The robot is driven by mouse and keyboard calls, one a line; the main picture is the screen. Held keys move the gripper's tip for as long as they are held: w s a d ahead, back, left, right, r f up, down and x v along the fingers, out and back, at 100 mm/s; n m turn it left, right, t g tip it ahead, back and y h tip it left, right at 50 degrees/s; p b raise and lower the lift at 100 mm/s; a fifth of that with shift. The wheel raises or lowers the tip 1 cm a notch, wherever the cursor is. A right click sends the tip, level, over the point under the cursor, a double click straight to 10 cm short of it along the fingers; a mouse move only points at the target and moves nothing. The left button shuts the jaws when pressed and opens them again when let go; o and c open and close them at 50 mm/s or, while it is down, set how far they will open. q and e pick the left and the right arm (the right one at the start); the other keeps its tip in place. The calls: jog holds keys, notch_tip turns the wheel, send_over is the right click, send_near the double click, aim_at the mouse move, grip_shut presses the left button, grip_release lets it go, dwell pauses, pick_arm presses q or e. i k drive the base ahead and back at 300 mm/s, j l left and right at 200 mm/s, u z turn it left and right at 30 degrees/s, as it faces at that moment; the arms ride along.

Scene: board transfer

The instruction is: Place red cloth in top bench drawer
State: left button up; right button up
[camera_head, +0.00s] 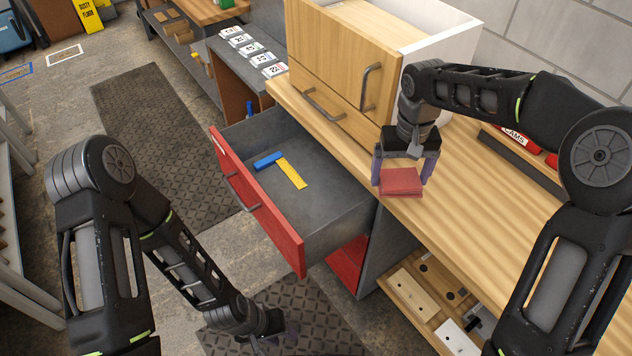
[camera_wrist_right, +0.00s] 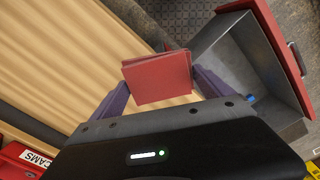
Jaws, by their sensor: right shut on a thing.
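The red cloth (camera_head: 401,182) is a folded square, held between the fingers of my right gripper (camera_head: 404,168) over the front edge of the wooden bench top. In the right wrist view the cloth (camera_wrist_right: 157,77) sits between the purple fingers of the gripper (camera_wrist_right: 160,85). The top bench drawer (camera_head: 258,225) has a red front and is pulled open, to the left of the cloth. A blue item (camera_head: 268,160) and a yellow item (camera_head: 291,172) lie in it. My left gripper (camera_head: 272,335) is low at the bottom, dark and blurred against the floor mat, so its jaws are unclear.
A wooden cabinet (camera_head: 340,65) stands on the bench top (camera_head: 470,190) behind the drawer. Red items and a dark bar (camera_head: 520,160) lie at the right. A lower open drawer (camera_head: 415,300) holds several parts. Most of the top drawer's floor is bare.

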aim_at(313, 203)
jog(key=i+j+u, duration=0.3)
jog(key=j, duration=0.2)
jog(key=i+j+u, duration=0.3)
jog(key=i+j, duration=0.05)
jog(key=i, duration=0.1)
